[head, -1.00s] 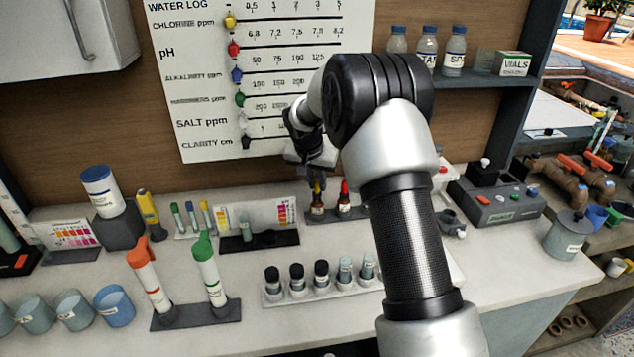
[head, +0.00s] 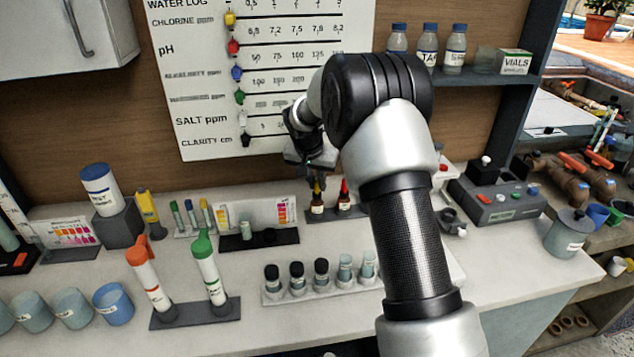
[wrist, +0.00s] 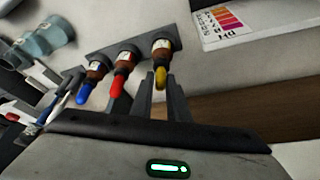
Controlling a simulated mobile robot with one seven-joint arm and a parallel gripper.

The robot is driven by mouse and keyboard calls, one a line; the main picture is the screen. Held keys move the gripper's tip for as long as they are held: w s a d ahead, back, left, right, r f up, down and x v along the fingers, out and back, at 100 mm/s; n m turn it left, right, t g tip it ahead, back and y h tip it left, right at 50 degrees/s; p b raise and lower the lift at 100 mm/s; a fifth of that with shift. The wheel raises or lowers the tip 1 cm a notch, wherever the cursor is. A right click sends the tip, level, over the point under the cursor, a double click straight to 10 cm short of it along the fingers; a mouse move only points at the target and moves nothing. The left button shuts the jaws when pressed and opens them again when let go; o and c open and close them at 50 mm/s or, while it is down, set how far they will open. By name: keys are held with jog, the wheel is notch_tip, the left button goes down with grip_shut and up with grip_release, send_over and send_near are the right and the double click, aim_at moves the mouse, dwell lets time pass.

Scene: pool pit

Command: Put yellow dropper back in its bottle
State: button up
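The yellow dropper (wrist: 160,77) has its bulb up above an amber bottle (wrist: 162,49), and appears seated in the bottle's neck. In the head view the yellow bulb (head: 317,187) stands upright over its bottle (head: 317,207) in the dark rack at the back of the counter. My gripper (wrist: 160,88) has its fingers on either side of the yellow bulb, with a visible gap, so it looks open. In the head view my gripper (head: 316,178) is just above the bulb, partly hidden by my arm.
A red-topped dropper bottle (wrist: 124,62) stands close beside it in the same rack, then a blue-topped one (wrist: 92,78). A colour chart (wrist: 228,20) lies on the other side. Several vials in a white rack (head: 320,291) stand in front.

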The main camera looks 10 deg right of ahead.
jog(key=shift+f, duration=0.3)
jog(key=o, duration=0.7)
jog(key=shift+c, duration=0.2)
jog(key=shift+r, duration=0.15)
jog(key=shift+r+p, duration=1.6)
jog(key=shift+r, duration=1.8)
